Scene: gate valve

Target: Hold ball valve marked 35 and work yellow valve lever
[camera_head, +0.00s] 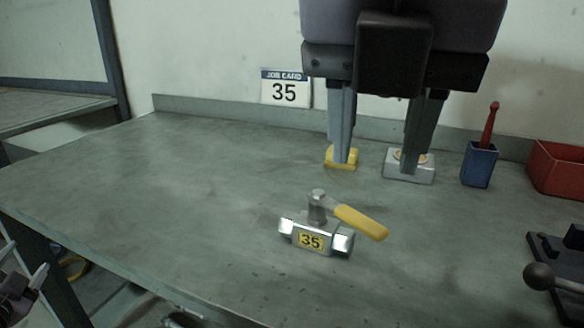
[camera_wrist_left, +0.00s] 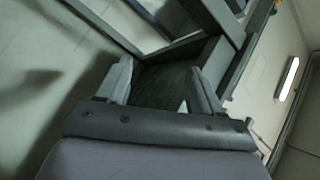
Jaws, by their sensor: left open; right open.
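The ball valve marked 35 (camera_head: 311,240) lies on the workbench. It has a silver body with a yellow number label and a stem on top. Its yellow lever (camera_head: 362,222) points right and slightly toward the front. My right gripper (camera_head: 376,160) hangs from the top, open, behind the valve and apart from it. Its fingers partly hide a yellow piece and a silver block. My left gripper (camera_wrist_left: 163,78) is open and empty in the left wrist view. A dark part of my left arm shows at the lower left edge of the head view.
The workbench (camera_head: 170,190) is clear left of the valve. A yellow piece (camera_head: 341,158) and a silver block (camera_head: 410,172) lie behind it. A blue holder (camera_head: 478,166) with a red tool, a red bin (camera_head: 560,168) and a dark fixture (camera_head: 560,275) stand right. A job card (camera_head: 286,88) reads 35.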

